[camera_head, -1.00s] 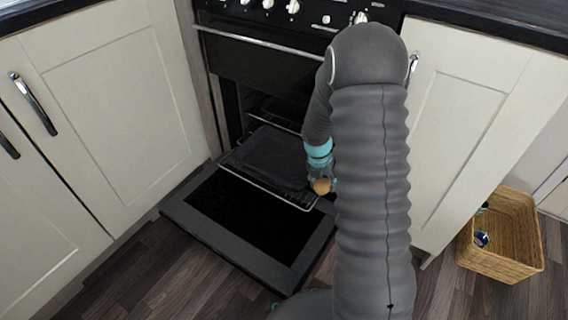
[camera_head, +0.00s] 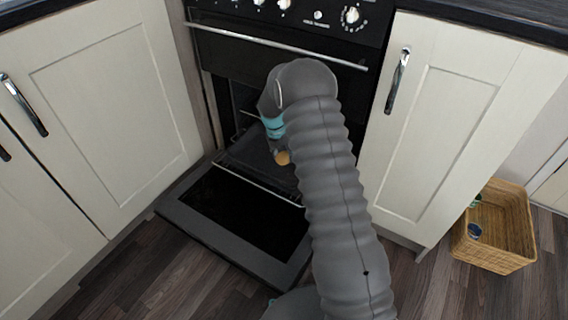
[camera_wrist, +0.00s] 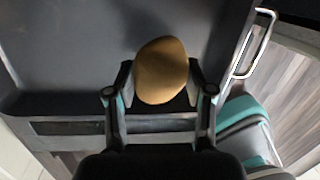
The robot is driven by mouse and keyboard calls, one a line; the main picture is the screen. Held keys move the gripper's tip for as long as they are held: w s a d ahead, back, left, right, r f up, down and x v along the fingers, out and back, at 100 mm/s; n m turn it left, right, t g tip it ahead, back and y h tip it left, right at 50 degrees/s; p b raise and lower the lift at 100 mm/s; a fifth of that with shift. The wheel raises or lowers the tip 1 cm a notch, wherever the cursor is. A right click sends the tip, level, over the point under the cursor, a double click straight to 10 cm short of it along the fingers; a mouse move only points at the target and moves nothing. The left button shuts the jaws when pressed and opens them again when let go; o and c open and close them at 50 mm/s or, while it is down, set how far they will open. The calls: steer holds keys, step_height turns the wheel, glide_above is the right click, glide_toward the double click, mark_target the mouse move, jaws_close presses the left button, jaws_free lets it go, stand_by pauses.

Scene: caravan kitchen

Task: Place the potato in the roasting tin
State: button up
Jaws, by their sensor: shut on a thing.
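The potato (camera_wrist: 161,70) is tan and smooth, held between the two fingers of my gripper (camera_wrist: 161,88) in the wrist view. It also shows in the head view (camera_head: 283,158), over the dark roasting tin (camera_head: 243,152), which sits on a pulled-out rack in the open oven. In the wrist view the tin's dark floor (camera_wrist: 70,45) spreads behind the potato. I cannot tell whether the potato touches the tin. My arm hides the tin's right part and most of my gripper in the head view.
The oven door (camera_head: 235,215) is folded down in front. Cream cupboards stand on both sides. A wicker basket (camera_head: 495,228) with small items stands on the floor at right.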

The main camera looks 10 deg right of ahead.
mark_target(281, 154)
steer(key=shift+f, duration=2.2)
steer(key=shift+f, duration=0.15)
steer(key=o, duration=1.2)
steer(key=shift+o, duration=0.2)
steer(key=shift+a+r, duration=0.2)
steer(key=shift+r, duration=1.1)
steer(key=shift+a+r, duration=0.25)
steer(key=shift+r, duration=1)
steer(key=shift+a+r, duration=0.2)
steer(key=shift+r, duration=1.1)
